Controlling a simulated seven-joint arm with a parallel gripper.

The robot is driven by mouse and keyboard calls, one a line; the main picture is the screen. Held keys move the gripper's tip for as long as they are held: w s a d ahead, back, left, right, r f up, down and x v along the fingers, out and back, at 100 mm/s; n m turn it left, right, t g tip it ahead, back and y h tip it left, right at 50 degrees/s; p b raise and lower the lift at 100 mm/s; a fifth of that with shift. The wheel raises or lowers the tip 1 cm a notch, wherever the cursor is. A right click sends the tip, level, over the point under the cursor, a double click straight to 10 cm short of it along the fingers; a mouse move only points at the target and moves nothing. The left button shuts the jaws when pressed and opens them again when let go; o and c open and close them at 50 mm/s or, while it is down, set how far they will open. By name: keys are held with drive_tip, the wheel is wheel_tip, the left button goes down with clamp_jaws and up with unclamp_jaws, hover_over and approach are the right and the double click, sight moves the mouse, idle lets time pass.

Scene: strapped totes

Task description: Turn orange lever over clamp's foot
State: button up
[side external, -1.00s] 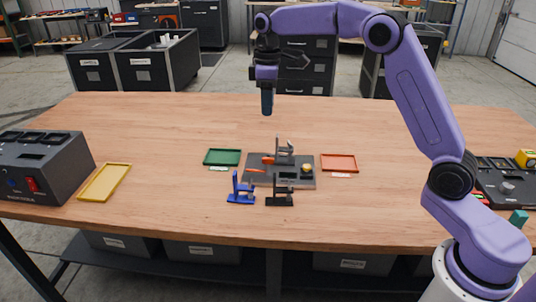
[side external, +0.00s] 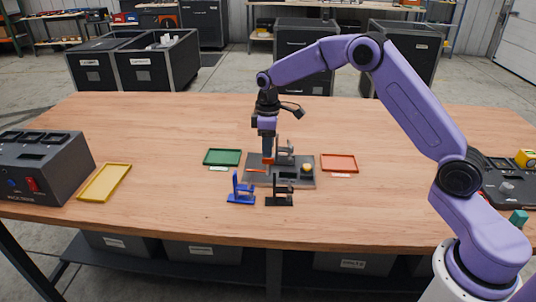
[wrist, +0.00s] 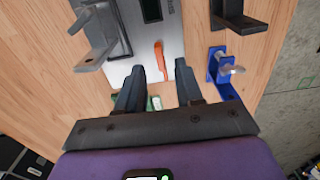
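The orange lever (wrist: 160,60) lies at the edge of the grey base plate (wrist: 180,35) in the wrist view, in line with the gap between my fingertips. My gripper (wrist: 160,71) is open and points down; I cannot tell whether its tips touch the lever. In the side view my gripper (side external: 267,157) is low over the plate's left part, with orange right at its tips. A second orange piece (side external: 257,171) lies at the plate's left front. The grey clamp (side external: 285,152) stands upright at the plate's back, just right of the gripper; it also shows in the wrist view (wrist: 96,42).
A blue clamp (side external: 241,190) and a black clamp (side external: 280,198) stand in front of the plate. A green tray (side external: 209,163) is left, an orange-red tray (side external: 339,170) right. A yellow knob (side external: 307,168) sits on the plate.

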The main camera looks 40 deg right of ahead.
drive_tip(key=shift+f, duration=1.7)
clamp_jaws()
